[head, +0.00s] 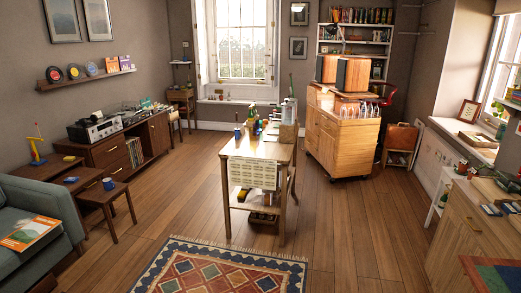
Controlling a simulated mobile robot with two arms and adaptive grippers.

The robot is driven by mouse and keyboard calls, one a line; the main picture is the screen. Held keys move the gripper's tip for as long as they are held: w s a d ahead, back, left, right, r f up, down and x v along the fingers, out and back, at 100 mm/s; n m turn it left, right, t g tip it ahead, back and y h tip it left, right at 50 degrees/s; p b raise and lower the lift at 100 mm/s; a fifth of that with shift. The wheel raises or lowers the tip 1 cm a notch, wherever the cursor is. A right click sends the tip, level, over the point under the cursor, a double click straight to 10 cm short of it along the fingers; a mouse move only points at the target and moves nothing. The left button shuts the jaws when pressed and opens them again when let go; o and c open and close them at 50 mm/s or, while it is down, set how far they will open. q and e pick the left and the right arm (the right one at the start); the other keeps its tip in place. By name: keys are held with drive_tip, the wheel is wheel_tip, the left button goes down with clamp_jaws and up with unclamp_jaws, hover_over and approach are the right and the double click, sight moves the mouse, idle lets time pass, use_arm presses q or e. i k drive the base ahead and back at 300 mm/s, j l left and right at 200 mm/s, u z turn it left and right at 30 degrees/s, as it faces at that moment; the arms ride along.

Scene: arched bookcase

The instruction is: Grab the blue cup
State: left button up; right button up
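A small blue cup (108,184) stands on the lowest of the small wooden side tables (98,196) at the left, beside the sofa. Neither of my grippers is in view.
A green-grey sofa (30,225) with an orange magazine (30,233) is at the left. A workbench (262,150) stands mid-room behind a patterned rug (220,270). Wooden floor (165,190) is clear between side tables and workbench. A wooden cabinet (470,235) is at right.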

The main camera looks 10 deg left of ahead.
sight(109, 185)
drive_tip(key=i+j+u, duration=0.35)
drive_tip(key=i, duration=0.25)
drive_tip(key=i+u, duration=0.35)
drive_tip(key=i, duration=0.25)
drive_tip(key=i+l+u, duration=0.15)
drive_tip(key=i+u, duration=0.2)
drive_tip(key=i, duration=0.25)
drive_tip(key=i+l+u, duration=0.35)
drive_tip(key=i, duration=0.25)
drive_tip(key=j, duration=0.1)
